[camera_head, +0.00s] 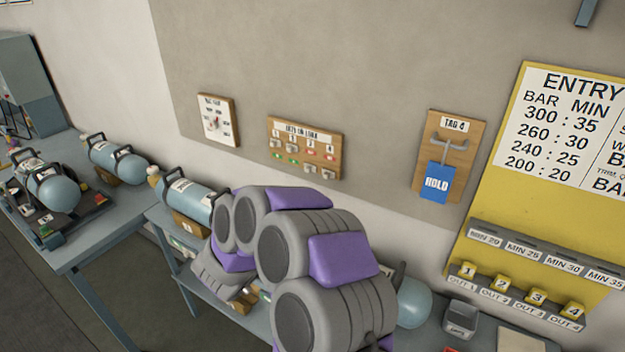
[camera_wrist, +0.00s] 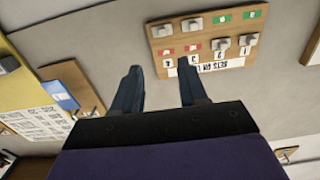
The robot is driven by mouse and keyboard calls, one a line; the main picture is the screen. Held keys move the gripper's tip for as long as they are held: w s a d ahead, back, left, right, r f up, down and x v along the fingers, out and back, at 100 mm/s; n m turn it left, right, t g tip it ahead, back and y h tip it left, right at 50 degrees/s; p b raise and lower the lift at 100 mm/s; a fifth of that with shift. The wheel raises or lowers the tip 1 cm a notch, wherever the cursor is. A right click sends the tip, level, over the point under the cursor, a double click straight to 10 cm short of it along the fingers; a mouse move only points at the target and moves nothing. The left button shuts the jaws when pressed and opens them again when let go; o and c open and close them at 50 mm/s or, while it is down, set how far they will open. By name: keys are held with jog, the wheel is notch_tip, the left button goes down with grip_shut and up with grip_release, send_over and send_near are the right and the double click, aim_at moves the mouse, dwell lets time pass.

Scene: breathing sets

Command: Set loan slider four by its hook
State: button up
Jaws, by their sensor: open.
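The loan board (camera_head: 305,147) is on the wall, labelled for sets on loan, with four numbered grey sliders. Slider four (camera_head: 328,174) sits low in its column, with red showing above it; in the upside-down wrist view, slider four (camera_wrist: 163,30) is at the far left. Slider three is low too; sliders one and two are high over green. The TAG 4 board (camera_head: 466,165) has a metal hook (camera_head: 447,144) with a blue HOLD tag (camera_head: 436,183) hanging at it. My gripper (camera_wrist: 160,86) is open and empty, facing the loan board, apart from the sliders.
A yellow entry chart (camera_head: 510,215) with numbered tags is at right. Cylinders (camera_head: 185,198) lie on the benches below. My arm covers part of the bench. The wall around the loan board is clear.

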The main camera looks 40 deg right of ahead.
jog(key=b, duration=0.2)
send_near(325, 176)
jog(key=x, duration=0.8)
jog(key=shift+s, duration=0.25)
jog(key=shift+w+d, duration=0.25)
jog(key=shift+d, duration=0.05)
jog(key=shift+w+a+r, duration=0.25)
jog(key=shift+w+a, duration=0.05)
jog(key=shift+d+f, duration=0.1)
jog(key=shift+d, duration=0.6)
jog(key=shift+c, duration=0.8)
jog(key=shift+s, duration=0.1)
jog(key=c, duration=0.3)
jog(key=shift+a+f, duration=0.1)
grip_shut()
